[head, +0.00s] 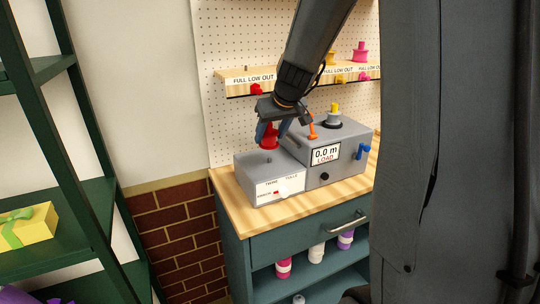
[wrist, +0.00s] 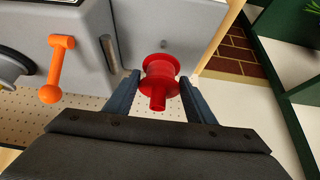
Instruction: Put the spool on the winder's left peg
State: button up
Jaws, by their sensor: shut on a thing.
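The red spool (head: 270,136) is between the blue fingers of my gripper (head: 268,128), which is shut on it. The wrist view shows the spool (wrist: 160,80) between both fingers (wrist: 159,88). The grey winder (head: 350,148) stands on the wooden counter, its display reading 0.0 m LOAD. A small peg (head: 268,160) rises from the top of its lower left block (head: 247,168). The spool is above this block and appears apart from the peg.
Behind, a shelf (head: 235,84) marked FULL LOW OUT holds spools. A green rack (head: 92,205) stands left.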

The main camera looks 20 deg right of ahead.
aim_at(272, 148)
jog(key=shift+f+b, duration=0.45)
jog(key=shift+f, duration=2.55)
jog(key=shift+f, duration=0.15)
jog(key=o, duration=1.1)
jog(key=shift+s+r, duration=0.15)
jog(key=shift+r, duration=0.35)
jog(key=v, duration=1.1)
jog(key=s+a+f+g, duration=0.1)
jog(key=s+a+f, duration=0.3)
jog(key=s+f, duration=0.1)
jog(key=s+a+f+g, duration=0.2)
jog(key=s+a+f, duration=0.1)
jog(key=s+f, duration=0.2)
jog(key=s+a+f+g, duration=0.2)
jog(key=s+a+f, duration=0.2)
jog(key=s, duration=0.5)
jog(key=shift+a+f+m, duration=0.3)
jog(key=shift+f, duration=0.45)
